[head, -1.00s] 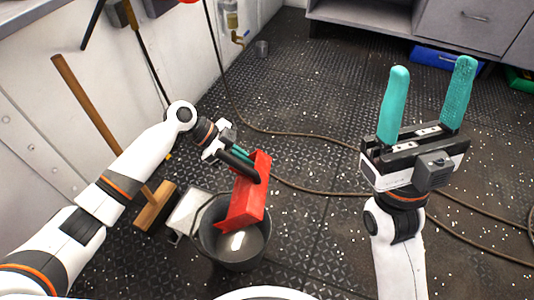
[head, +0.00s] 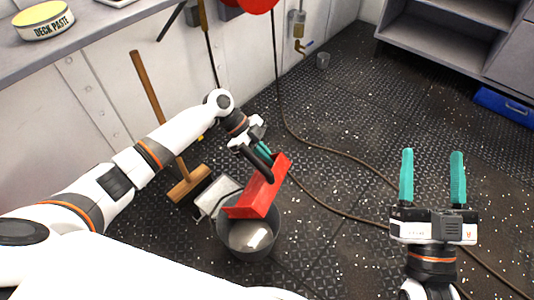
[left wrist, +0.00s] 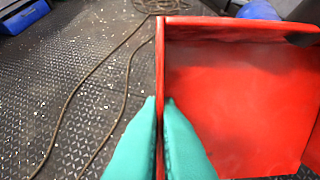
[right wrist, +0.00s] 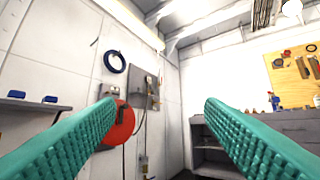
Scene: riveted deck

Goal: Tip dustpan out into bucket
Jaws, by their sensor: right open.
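The red dustpan (head: 262,192) is tilted over the dark bucket (head: 232,243) in the head view, its lower end at the bucket's mouth. I cannot tell whether it touches the rim. A pale patch shows inside the bucket. My left gripper (head: 266,153) is shut on the dustpan's upper part. In the left wrist view, my left gripper's teal fingers (left wrist: 160,125) pinch a thin side wall of the dustpan (left wrist: 240,90), whose visible inner face looks bare. My right gripper (head: 432,175) is open and empty, raised at the right. Its spread fingers (right wrist: 160,125) frame the room in the right wrist view.
A broom (head: 187,184) leans on the wall, and a pale box-like item (head: 215,197) sits beside the bucket. A hose (head: 330,203) crosses the debris-specked deck. A deck paste tin (head: 43,22) stands on the counter. Open floor lies right of the bucket.

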